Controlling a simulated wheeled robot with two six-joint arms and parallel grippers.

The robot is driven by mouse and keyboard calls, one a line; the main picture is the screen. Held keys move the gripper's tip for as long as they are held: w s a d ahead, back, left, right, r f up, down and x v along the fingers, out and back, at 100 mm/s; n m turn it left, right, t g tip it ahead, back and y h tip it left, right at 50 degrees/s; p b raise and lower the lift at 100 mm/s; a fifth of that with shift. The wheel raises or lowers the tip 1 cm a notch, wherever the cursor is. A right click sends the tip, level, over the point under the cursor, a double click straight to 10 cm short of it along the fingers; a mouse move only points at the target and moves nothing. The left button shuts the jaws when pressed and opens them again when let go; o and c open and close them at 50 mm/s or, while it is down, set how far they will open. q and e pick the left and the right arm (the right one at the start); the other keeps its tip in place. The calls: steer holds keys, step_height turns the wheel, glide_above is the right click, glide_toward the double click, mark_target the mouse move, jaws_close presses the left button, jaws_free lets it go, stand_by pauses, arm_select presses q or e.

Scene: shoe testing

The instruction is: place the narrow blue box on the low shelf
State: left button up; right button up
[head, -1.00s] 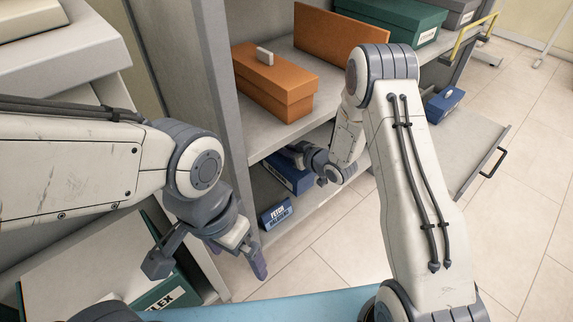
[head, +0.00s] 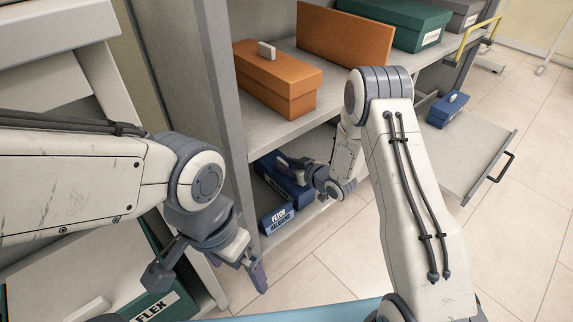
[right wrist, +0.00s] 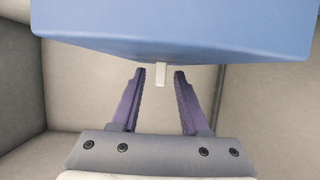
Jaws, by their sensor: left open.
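Two blue boxes are on the low shelf (head: 310,218) in the head view. One, lettered FETCH (head: 281,217), is at the front left; a darker one (head: 276,175) is behind it, partly hidden by my right gripper (head: 292,165). I cannot tell which is the narrow one. In the right wrist view a large blue box face (right wrist: 175,35) with a small pale tab (right wrist: 161,75) fills the top. The open fingers of my right gripper (right wrist: 159,73) stand apart either side of the tab, not visibly touching it. My left gripper (head: 208,279) hangs open and empty outside the shelf.
Orange boxes (head: 278,85) and a green box (head: 395,22) stand on the shelf above. A pulled-out grey board (head: 470,160) at right bears another small blue box (head: 447,109). A green FLEX box (head: 160,304) is below my left arm. Floor (head: 345,240) is clear in front.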

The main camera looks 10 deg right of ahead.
steer(key=shift+r, duration=0.25)
steer(key=p+v, duration=0.5)
steer(key=v, duration=0.5)
steer(key=shift+s+d+r+p, duration=0.1)
steer(key=shift+s+d+p, duration=0.1)
steer(key=shift+p, duration=0.2)
steer(key=shift+s+d+r, duration=0.15)
steer(key=shift+s+d, duration=0.15)
steer(key=shift+s, duration=0.3)
